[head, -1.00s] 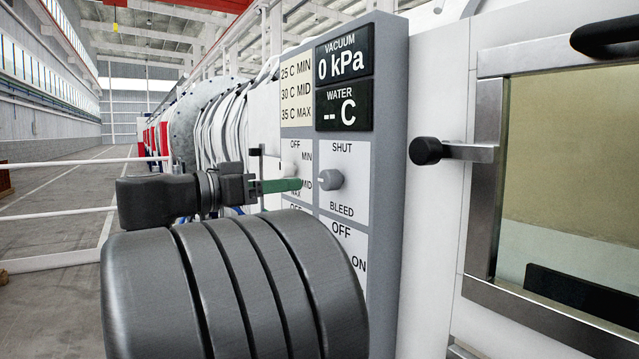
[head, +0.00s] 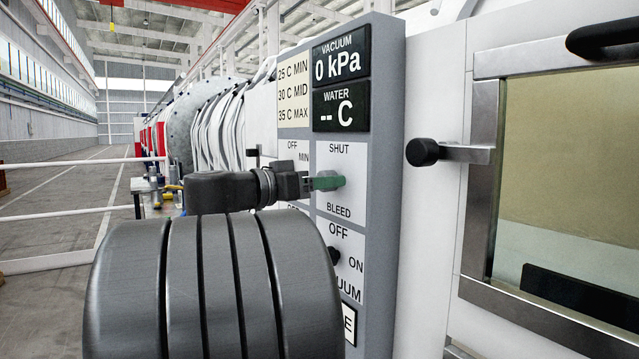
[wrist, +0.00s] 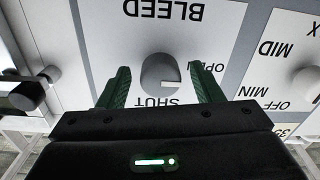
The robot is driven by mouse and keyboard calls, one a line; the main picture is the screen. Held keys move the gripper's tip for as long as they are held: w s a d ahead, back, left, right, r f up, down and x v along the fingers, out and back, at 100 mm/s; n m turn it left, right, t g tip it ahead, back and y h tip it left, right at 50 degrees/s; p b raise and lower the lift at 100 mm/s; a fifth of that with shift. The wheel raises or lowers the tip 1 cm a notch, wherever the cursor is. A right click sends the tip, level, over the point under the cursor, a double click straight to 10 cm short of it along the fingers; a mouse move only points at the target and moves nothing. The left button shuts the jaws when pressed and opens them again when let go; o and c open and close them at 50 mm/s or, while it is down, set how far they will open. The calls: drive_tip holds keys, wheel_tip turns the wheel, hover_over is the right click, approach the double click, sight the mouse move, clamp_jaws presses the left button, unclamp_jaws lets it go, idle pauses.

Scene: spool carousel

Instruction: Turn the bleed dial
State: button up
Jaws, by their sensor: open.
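The bleed dial (head: 340,181) is a grey round knob on the grey control panel, between the words SHUT and BLEED. In the head view it is mostly hidden by my gripper's green finger. In the wrist view the dial (wrist: 160,74) shows upside down with a notch in its rim. My gripper (head: 328,181) is open at the dial. In the wrist view its two green fingers (wrist: 161,88) stand to either side of the dial, with gaps visible between each finger and it. I cannot tell how deep the fingertips reach along the knob.
A black vacuum knob (head: 334,257) sits below on the panel (head: 389,150). The display (head: 341,57) reads 0 kPa, and water shows dashes. A black-ended handle (head: 423,152) projects from the window frame at right. A white rail (head: 70,209) runs along the left.

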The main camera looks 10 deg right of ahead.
drive_tip(key=c, duration=1)
drive_tip(key=shift+n, duration=0.3)
drive_tip(key=shift+r+n+g+p, duration=0.1)
drive_tip(key=shift+n+g+p, duration=0.15)
drive_tip(key=shift+n+p, duration=4.9)
drive_tip(key=shift+r+n+g+p, duration=0.2)
drive_tip(key=shift+n+p, duration=2.45)
drive_tip(key=shift+n, duration=5)
drive_tip(key=shift+f, duration=0.25)
